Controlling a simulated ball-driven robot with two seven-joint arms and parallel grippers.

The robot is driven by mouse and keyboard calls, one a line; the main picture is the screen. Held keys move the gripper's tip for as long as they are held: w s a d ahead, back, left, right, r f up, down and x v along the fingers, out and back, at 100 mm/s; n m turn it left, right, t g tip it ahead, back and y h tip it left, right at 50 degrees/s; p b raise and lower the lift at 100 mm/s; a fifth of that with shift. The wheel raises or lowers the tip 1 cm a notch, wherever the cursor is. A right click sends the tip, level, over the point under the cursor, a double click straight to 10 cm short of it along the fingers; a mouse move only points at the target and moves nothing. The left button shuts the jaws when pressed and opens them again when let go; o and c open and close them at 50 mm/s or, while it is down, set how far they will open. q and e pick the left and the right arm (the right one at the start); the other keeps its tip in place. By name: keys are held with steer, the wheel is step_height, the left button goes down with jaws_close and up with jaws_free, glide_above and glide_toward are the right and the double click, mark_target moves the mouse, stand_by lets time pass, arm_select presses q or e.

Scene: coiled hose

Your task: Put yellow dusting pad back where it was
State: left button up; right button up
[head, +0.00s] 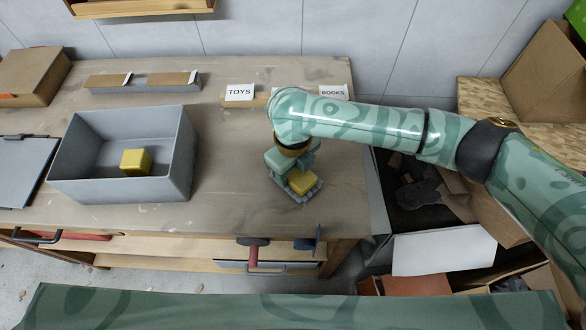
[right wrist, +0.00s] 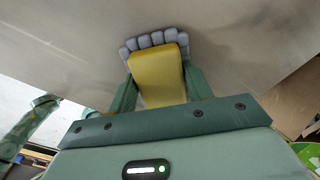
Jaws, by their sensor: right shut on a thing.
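The yellow dusting pad (head: 304,183) has a yellow block on top and a grey, scalloped underside. It is between the fingers of my right gripper (head: 290,180), at the right part of the table. In the right wrist view the yellow block (right wrist: 158,76) sits between the two green fingers, with the grey scalloped edge (right wrist: 150,41) beyond it. My right gripper is shut on it. The pad is at or just above the tabletop; I cannot tell whether it touches. My left gripper is not in view.
A grey bin (head: 118,190) on the table's left holds a yellow block (head: 136,162). TOYS (head: 239,92) and BOOKS (head: 333,92) labels stand at the back. An open dark box (head: 412,200) is right of the table (head: 230,190). Tabletop between bin and gripper is clear.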

steer(key=shift+a, duration=0.1)
steer(key=shift+f, duration=0.1)
steer(key=o, duration=1)
step_height(320, 180, up, 12)
steer(key=p, duration=0.4)
steer(key=shift+p, duration=0.35)
